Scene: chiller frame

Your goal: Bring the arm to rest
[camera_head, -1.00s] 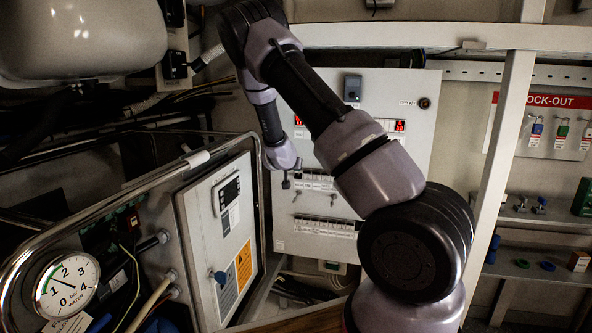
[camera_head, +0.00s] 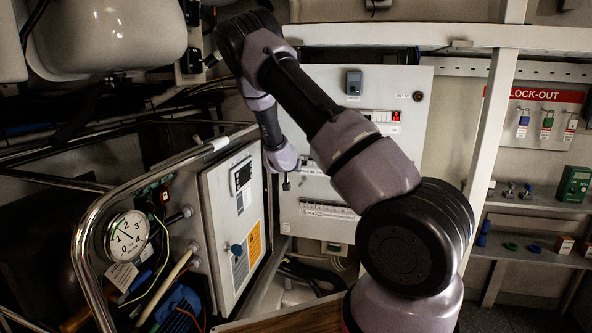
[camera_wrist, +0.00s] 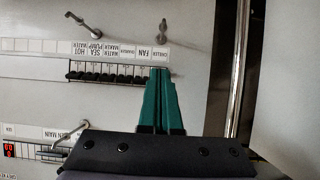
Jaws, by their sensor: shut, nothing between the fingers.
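My arm reaches up and bends down in the head view, with my gripper (camera_head: 287,184) hanging in front of the grey switch panel (camera_head: 390,105). In the wrist view my gripper's two green fingers (camera_wrist: 160,72) are together with nothing between them. Part of the panel is hidden behind my arm in the head view.
A grey cabinet (camera_head: 232,200) with a display and blue knob stands left of the panel, near a bent metal rail (camera_head: 84,240) and round gauge (camera_head: 127,236). A white post (camera_head: 490,140) and shelves (camera_head: 540,205) stand to the right. Toggle levers (camera_wrist: 162,32) protrude from the panel.

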